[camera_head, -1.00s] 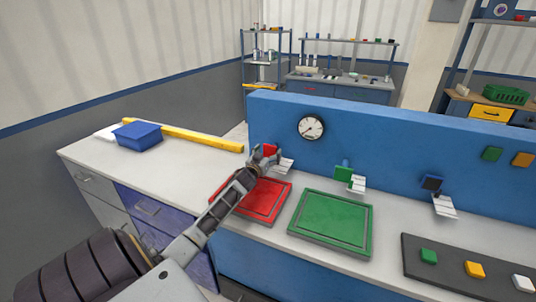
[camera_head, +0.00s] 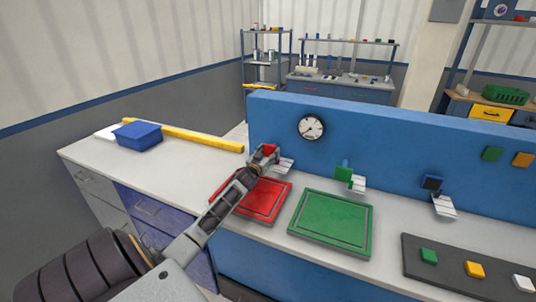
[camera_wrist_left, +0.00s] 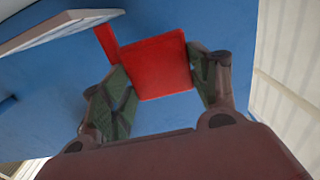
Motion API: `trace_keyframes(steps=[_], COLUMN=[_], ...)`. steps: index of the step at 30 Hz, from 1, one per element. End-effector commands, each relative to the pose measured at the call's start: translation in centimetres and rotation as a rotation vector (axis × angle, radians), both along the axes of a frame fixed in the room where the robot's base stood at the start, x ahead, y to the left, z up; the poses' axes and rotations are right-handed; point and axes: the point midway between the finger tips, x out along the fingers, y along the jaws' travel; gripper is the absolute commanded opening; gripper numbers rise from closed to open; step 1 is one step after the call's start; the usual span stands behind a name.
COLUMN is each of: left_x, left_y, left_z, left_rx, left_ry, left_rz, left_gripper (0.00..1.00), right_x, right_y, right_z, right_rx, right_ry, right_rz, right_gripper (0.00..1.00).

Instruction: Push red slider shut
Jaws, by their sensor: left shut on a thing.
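The red slider (camera_head: 269,149) sits on the face of the blue panel, at its left end, above the red tray (camera_head: 271,206). My left gripper (camera_head: 264,157) reaches up to it from the left and is shut on it. In the left wrist view the red slider (camera_wrist_left: 162,66) shows as a red block between the two fingers of the left gripper (camera_wrist_left: 158,80). A white ribbed plate (camera_head: 285,165) is right beside the slider. The fingers partly hide the slider in the head view. My right gripper is out of view.
A green tray (camera_head: 331,222) lies beside the red one. A blue bin (camera_head: 138,135) and yellow bar (camera_head: 190,138) lie left.

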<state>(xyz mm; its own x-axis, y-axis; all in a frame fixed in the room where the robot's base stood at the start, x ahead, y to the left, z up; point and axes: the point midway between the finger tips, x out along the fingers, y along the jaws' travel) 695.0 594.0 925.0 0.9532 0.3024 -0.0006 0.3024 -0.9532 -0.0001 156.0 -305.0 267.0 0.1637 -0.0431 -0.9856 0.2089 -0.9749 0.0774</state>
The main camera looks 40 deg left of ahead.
Motion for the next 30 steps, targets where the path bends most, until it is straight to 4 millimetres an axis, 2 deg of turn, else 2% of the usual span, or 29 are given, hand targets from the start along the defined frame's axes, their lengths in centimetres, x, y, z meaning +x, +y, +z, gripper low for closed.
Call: trace_keyframes(steps=[15, 28, 29, 30], left_x=[3.5, 3.9, 3.9, 3.9], left_y=[1.1, 1.3, 1.3, 1.3], left_z=[0.0, 0.2, 0.3, 0.3], left_rx=[-0.001, 0.0, 0.0, 0.0], left_ry=[-0.003, -0.003, -0.004, -0.004], left_rz=[-0.001, 0.001, 0.001, 0.001], left_gripper=[0.18, 0.18, 0.63, 0.68], right_x=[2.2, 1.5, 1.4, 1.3], right_y=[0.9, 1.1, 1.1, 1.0], right_z=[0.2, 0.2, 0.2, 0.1], right_rx=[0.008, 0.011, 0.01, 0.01], right_ry=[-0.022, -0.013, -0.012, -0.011], right_rz=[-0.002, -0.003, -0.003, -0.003], right_gripper=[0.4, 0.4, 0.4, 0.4])
